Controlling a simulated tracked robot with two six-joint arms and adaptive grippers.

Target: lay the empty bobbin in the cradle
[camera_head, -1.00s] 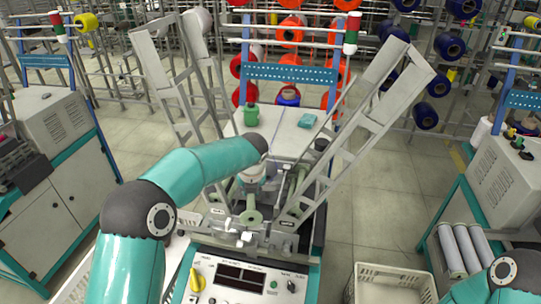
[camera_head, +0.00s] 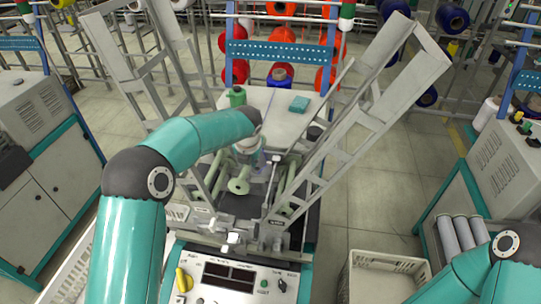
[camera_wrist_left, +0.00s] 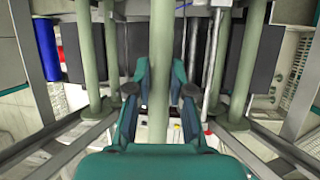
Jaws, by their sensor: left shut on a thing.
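The empty bobbin is a pale green tube (camera_wrist_left: 158,55) in the left wrist view, running between my left fingers. In the head view its end flange (camera_head: 240,186) faces me above the machine front. My left gripper (camera_wrist_left: 160,92) is shut on the bobbin's tube; in the head view it (camera_head: 247,165) is partly hidden by my wrist. The cradle area, between grey slanted frame arms (camera_head: 345,140), lies around and below the bobbin. I cannot tell whether the bobbin touches it. My right gripper is out of view; only part of that arm shows at lower right.
A control panel (camera_head: 232,276) with a yellow knob is in front. Green rollers (camera_head: 298,182) lie right of the bobbin. A white top (camera_head: 275,112) with a green cone (camera_head: 237,96) and teal box (camera_head: 299,104) stands behind. A cream crate (camera_head: 385,275) is at lower right.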

